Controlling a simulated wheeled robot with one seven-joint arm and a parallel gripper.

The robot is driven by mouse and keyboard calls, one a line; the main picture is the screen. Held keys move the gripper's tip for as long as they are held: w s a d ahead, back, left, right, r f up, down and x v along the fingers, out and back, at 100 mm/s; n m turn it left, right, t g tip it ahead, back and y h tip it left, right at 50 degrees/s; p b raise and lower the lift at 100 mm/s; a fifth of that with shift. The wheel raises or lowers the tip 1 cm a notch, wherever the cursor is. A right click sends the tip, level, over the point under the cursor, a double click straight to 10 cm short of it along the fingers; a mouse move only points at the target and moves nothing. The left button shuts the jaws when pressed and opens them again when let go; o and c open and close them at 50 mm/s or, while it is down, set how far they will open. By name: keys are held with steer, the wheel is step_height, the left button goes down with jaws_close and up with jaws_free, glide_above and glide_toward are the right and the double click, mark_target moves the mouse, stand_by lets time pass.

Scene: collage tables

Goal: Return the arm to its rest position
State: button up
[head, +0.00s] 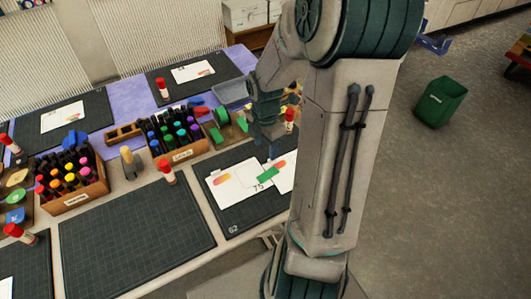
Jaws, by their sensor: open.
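My arm rises in front of the camera at the right of the head view and bends over towards the table. My gripper (268,146) points down above the table, over the back part of a dark cutting mat (225,226). It is small in the picture and partly hidden by my own arm; I see nothing held in it. White cards (236,192) with orange and red shapes lie on that mat below it, and a green piece (268,174) lies across them.
Crates of markers (75,200) and (183,150) stand along the table's middle, with glue sticks (166,172) nearby. An empty cutting mat (135,235) lies at the front. A green bin (440,102) stands on the open floor at right.

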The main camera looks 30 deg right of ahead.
steer(key=shift+r, duration=0.5)
